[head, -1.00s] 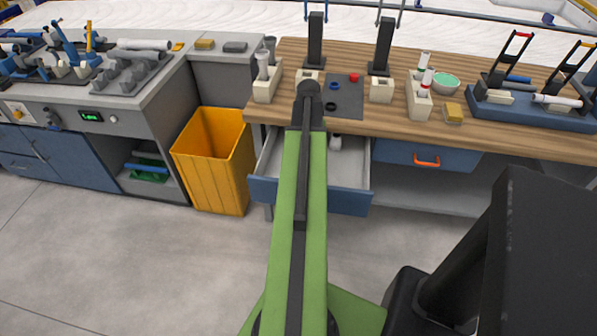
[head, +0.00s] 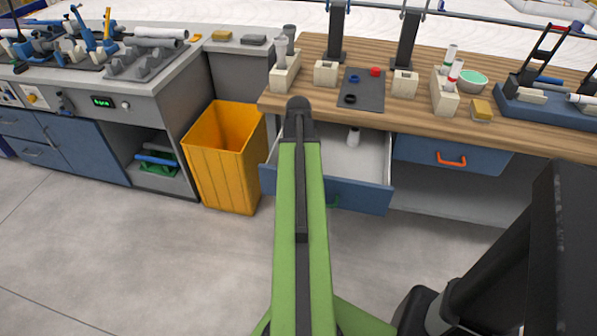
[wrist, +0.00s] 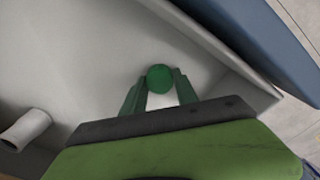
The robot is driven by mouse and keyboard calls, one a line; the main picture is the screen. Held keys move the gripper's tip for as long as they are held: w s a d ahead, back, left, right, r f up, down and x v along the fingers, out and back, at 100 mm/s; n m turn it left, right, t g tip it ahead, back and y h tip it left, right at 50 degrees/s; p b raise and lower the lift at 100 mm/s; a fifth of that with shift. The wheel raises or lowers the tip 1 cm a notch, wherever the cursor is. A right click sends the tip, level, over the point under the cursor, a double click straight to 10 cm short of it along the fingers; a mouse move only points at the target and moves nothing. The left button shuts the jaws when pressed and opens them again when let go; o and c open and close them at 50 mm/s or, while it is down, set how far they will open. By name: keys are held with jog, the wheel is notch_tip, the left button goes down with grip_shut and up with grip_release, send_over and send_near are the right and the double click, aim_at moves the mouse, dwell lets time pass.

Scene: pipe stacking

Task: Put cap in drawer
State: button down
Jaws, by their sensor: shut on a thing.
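A round green cap (wrist: 159,78) is between the two green fingers of my gripper (wrist: 160,87) in the wrist view. My gripper is shut on it, over the inside of the open drawer. The drawer (head: 372,160) is pulled out under the wooden bench in the head view, with a blue front. Its grey floor shows in the wrist view (wrist: 75,45). In the head view my arm hides the gripper, the cap and the drawer's left part. I cannot tell whether the cap touches the drawer floor.
A white tube piece (head: 353,137) lies in the drawer, and shows at lower left in the wrist view (wrist: 25,130). A yellow bin (head: 222,160) stands left of the drawer. A dark mat (head: 364,92) on the bench holds blue, red and black rings. A closed drawer (head: 480,165) is at right.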

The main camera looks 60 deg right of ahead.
jog(key=c, duration=0.9)
grip_release()
jog(key=shift+c, duration=0.2)
notch_tip(320, 180, up, 12)
jog(key=p, duration=1.2)
jog(key=shift+r, duration=0.15)
